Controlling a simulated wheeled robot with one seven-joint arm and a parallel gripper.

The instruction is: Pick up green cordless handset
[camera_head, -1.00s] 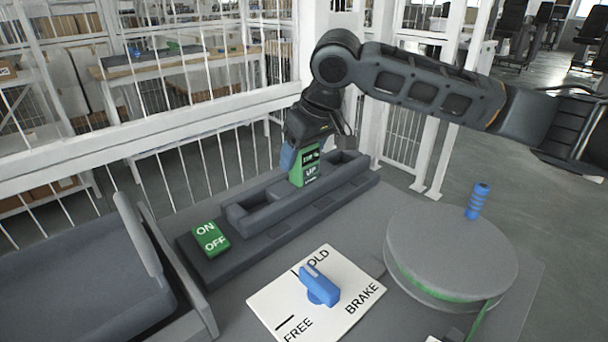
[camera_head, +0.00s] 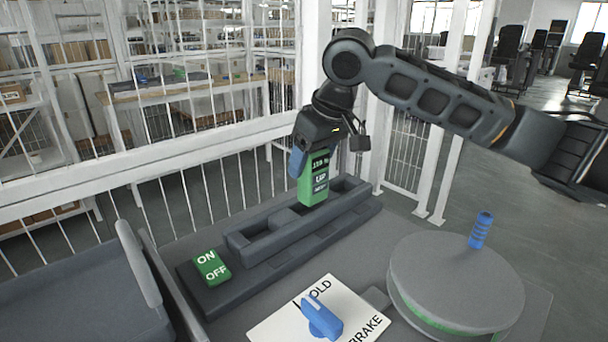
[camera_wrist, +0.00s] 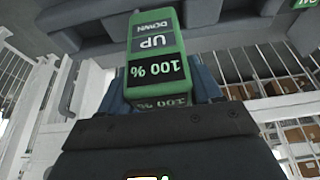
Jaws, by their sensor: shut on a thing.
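The green cordless handset (camera_head: 314,185) stands upright, with a dark display and UP and DOWN labels. My gripper (camera_head: 312,160) is shut on its upper part from above, with blue fingers on its sides. The handset's lower end is at the slot of the long dark grey cradle (camera_head: 260,241); I cannot tell whether it is fully clear of the slot. In the wrist view the handset (camera_wrist: 156,50) sits between the blue fingers, its display reading 100 %.
A green ON/OFF switch (camera_head: 211,268) is on the cradle's left end. A white plate (camera_head: 270,328) with a blue knob (camera_head: 322,318) lies in front. A round grey drum (camera_head: 455,275) with a blue handle (camera_head: 481,230) stands right. White railing (camera_head: 150,155) runs behind.

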